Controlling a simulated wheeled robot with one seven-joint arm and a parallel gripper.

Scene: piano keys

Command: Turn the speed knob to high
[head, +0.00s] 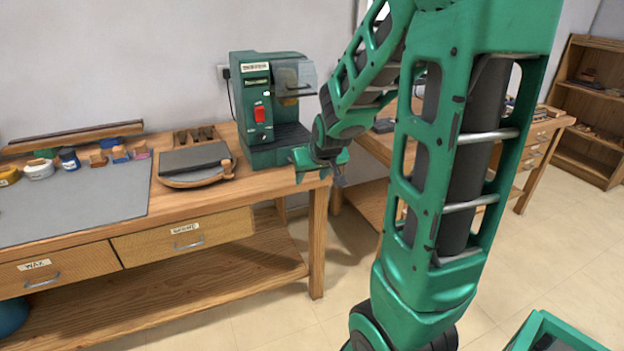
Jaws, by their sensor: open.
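A green bench machine (258,143) stands upright at the right end of the wooden workbench. Its front carries a red switch (259,113) and a small label above it. A clear guard (294,77) sits at its upper right. I cannot make out the speed knob; it is too small or hidden. My gripper (322,168) is in front of the machine's lower right side, near the bench's right corner. It is open, with nothing seen between its fingers, and looks apart from the red switch. My arm hides what lies right of the machine.
The workbench (222,204) holds a grey mat (75,203), several jars and small blocks, and a dark board with a curved wooden edge (195,165). A second bench (545,130) and a shelf (590,110) stand at right.

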